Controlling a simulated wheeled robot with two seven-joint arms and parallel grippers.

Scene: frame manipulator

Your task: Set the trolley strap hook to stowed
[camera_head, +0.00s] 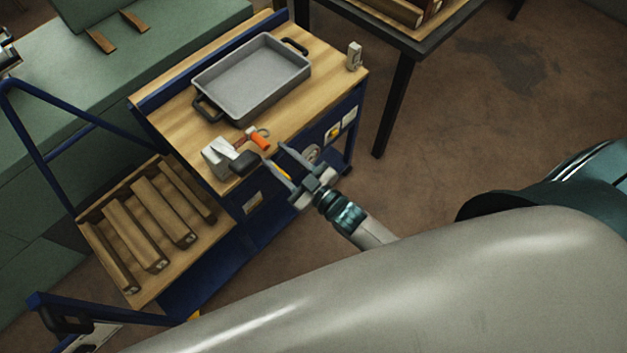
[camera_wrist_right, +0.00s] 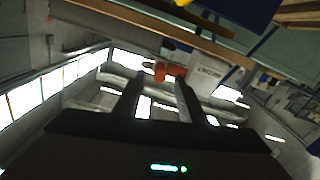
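The trolley (camera_head: 240,190) has a blue frame and a wooden top. A small orange piece (camera_head: 260,141) with a thin curved hook beside it shows at the top's front edge; I take it for the strap hook. Its exact position is too small to tell. An orange-red piece (camera_wrist_right: 170,71) also shows just beyond the fingertips in the right wrist view. My right gripper (camera_head: 276,155) is open and empty, its fingers pointing at the front edge close to the orange piece. Contact cannot be told. My left gripper is not clearly in view.
A grey tray (camera_head: 228,93) with black handles fills much of the top. A grey block with a dark knob (camera_head: 217,155) stands close left of the orange piece. A small grey part (camera_head: 354,56) stands at the right corner. Wooden slats (camera_head: 130,235) lie on a lower shelf.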

